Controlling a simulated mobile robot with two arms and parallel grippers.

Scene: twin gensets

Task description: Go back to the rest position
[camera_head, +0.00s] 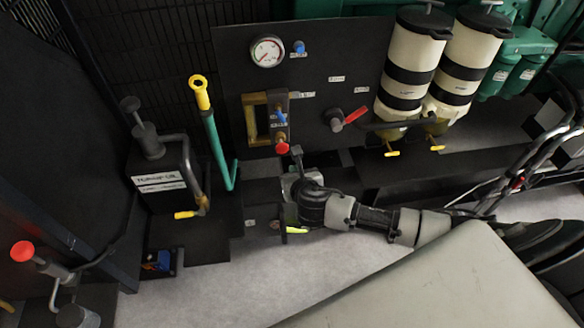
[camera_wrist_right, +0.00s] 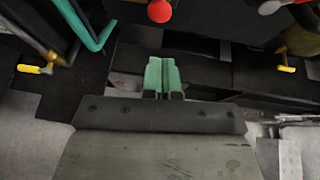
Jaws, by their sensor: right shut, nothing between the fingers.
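My right gripper (camera_head: 296,180) is in front of the dark panel in the head view, below and a little right of a red knob, with its arm coming in from the right. In the right wrist view its green fingers (camera_wrist_right: 162,76) are shut together with nothing between them. The red knob (camera_wrist_right: 159,10) is ahead of the fingers and apart from them. My left gripper is out of view.
The dark panel (camera_head: 330,55) carries a gauge (camera_head: 267,51) and a red-handled valve (camera_head: 355,115). Two cream filter canisters (camera_head: 410,60) hang at right. A teal pipe (camera_head: 216,150) and a labelled black box (camera_head: 160,185) stand left. Grey floor (camera_head: 200,290) is open below.

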